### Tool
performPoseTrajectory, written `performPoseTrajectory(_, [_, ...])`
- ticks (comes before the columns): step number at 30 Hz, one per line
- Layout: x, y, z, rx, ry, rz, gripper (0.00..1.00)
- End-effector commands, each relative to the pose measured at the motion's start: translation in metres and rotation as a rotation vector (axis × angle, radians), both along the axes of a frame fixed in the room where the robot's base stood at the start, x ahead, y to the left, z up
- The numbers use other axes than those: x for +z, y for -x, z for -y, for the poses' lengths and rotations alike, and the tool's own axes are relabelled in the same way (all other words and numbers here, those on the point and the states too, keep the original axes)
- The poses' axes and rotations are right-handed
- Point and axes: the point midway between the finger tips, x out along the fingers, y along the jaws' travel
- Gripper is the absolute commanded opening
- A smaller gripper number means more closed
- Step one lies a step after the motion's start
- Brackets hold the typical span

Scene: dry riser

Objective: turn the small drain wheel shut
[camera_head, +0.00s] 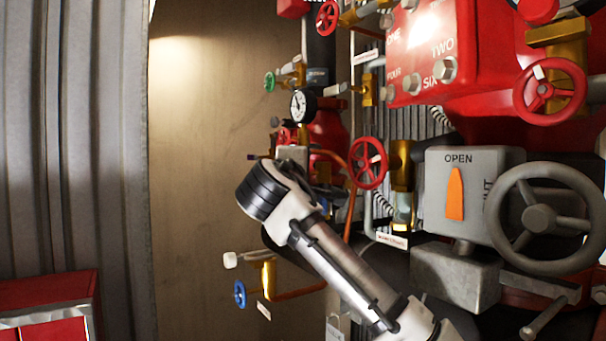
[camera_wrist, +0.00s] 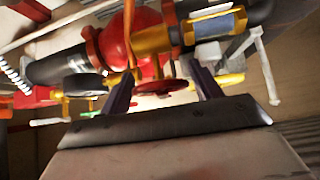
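My gripper (camera_wrist: 163,84) is open in the wrist view, with its two dark fingers apart. A small dark red wheel (camera_wrist: 162,87), seen nearly edge-on, appears between and beyond the fingers; contact cannot be judged. In the head view my wrist covers most of the gripper, and a small red wheel (camera_head: 287,137) shows just behind it. A small blue wheel (camera_head: 240,294) sits low on a brass valve, and a small green wheel (camera_head: 269,82) is higher up. No label shows which one is the drain wheel.
A red spoked wheel (camera_head: 368,163) is close right of my wrist. A pressure gauge (camera_head: 303,106) is above it. A large grey wheel (camera_head: 545,220) and an OPEN indicator box (camera_head: 470,185) stand right. A red cabinet (camera_head: 48,305) is lower left. The tan wall area is clear.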

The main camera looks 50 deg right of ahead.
Motion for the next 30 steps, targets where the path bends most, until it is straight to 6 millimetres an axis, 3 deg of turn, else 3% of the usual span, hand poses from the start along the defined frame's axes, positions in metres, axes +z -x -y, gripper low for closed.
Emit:
performPoseTrajectory(1, [0.0001,0.0001,-0.0001,0.000,0.000,0.000,0.56])
performPoseTrajectory(7, [0.0001,0.0001,-0.0002,0.000,0.000,0.000,0.32])
performPoseTrajectory(20, [-0.0088,-0.0025,-0.0016,0.007,0.053,0.180,0.32])
performPoseTrajectory(30, [-0.0025,-0.0008,-0.0006,0.002,0.121,0.381,0.33])
